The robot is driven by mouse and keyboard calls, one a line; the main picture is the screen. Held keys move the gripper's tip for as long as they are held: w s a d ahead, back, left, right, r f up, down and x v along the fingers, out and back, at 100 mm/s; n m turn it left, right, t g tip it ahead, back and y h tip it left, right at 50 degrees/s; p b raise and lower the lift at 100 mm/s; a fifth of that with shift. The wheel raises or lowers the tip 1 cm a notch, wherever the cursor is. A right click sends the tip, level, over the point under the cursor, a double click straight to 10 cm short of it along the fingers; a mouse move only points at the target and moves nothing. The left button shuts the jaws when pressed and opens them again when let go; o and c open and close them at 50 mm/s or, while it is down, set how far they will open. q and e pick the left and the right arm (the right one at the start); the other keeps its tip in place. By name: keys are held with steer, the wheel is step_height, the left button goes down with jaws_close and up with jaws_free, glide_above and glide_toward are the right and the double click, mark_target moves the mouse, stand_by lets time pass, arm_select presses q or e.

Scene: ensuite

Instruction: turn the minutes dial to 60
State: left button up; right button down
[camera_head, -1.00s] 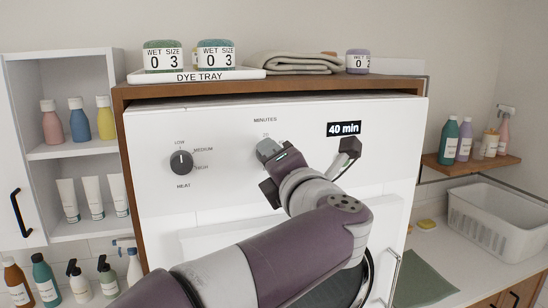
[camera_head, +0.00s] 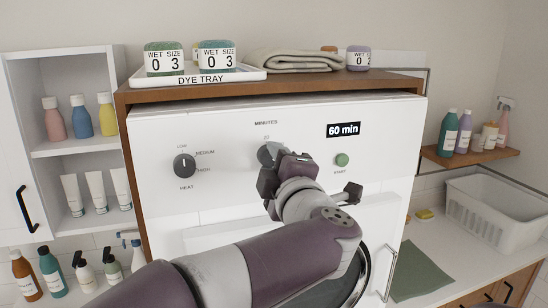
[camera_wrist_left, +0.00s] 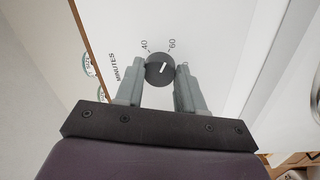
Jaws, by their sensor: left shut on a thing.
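The minutes dial (camera_wrist_left: 159,70) is a dark round knob with a white pointer line. In the left wrist view it sits between the two grey fingers of my left gripper (camera_wrist_left: 160,84), which is shut on it. The pointer aims at the 60 mark (camera_wrist_left: 172,44). In the head view my left gripper (camera_head: 276,158) is at the dial below the word MINUTES and covers much of it. The display (camera_head: 343,130) reads 60 min. My right gripper is not in view.
The heat dial (camera_head: 185,166) is left on the same white panel, and the green start button (camera_head: 341,160) is right. A dye tray (camera_head: 200,78) and folded towel (camera_head: 296,62) lie on top. A white basket (camera_head: 497,215) stands on the right counter.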

arm_select(q)
steer(key=shift+f+m, duration=0.15)
steer(key=shift+m, duration=0.15)
steer(key=o, duration=1)
steer(key=shift+d, duration=0.1)
steer(key=shift+o, duration=0.2)
steer(key=shift+s+d, duration=0.1)
steer(key=shift+s, duration=0.15)
steer(key=b+v, duration=0.5)
steer(key=v, duration=0.7)
steer(key=shift+s, duration=0.15)
